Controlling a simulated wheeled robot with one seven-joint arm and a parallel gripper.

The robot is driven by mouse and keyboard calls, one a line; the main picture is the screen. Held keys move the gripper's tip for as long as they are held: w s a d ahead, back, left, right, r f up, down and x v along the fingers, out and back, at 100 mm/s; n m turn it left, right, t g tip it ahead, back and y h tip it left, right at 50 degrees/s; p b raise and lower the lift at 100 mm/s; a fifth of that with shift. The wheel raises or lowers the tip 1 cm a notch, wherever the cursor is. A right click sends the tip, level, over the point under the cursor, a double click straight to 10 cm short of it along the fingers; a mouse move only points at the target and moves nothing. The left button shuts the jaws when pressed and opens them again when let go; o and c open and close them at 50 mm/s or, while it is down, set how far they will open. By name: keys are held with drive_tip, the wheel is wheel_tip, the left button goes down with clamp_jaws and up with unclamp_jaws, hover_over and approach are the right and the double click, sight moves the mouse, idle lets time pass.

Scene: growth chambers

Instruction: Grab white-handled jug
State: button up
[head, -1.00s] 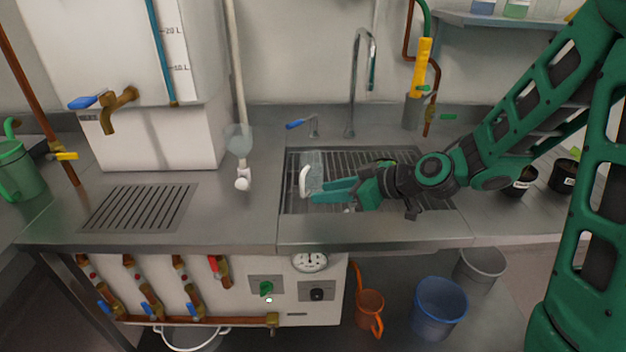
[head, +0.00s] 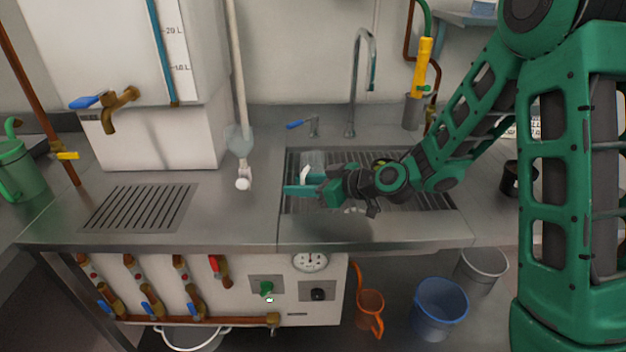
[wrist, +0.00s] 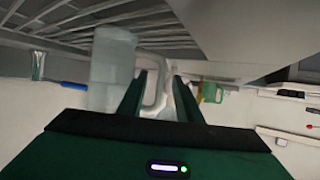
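The white-handled jug (head: 313,158) is a clear, pale vessel standing in the sink, partly hidden behind my gripper. Its white handle (head: 305,174) shows at the fingers. My gripper (head: 301,183) reaches in from the right, over the sink's left part. In the wrist view the jug's translucent body (wrist: 112,62) is left of the fingers, and the white handle (wrist: 156,88) appears between the two green fingers. The fingers are apart, with gaps visible around the handle. I cannot tell whether either finger touches it.
The sink grate (head: 425,198) lies under my arm. A tall faucet (head: 358,75) and a blue-levered valve (head: 312,124) stand behind.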

drive_tip(key=shift+x, duration=1.55)
clamp_jaws()
drive_tip(key=shift+r, duration=0.25)
drive_tip(key=shift+r, duration=1.4)
drive_tip(key=s+a+r, duration=0.7)
drive_tip(key=a, duration=0.1)
drive_tip(key=shift+s+a+r, duration=0.25)
drive_tip(key=shift+s+r, duration=0.05)
drive_tip(key=shift+r, duration=0.05)
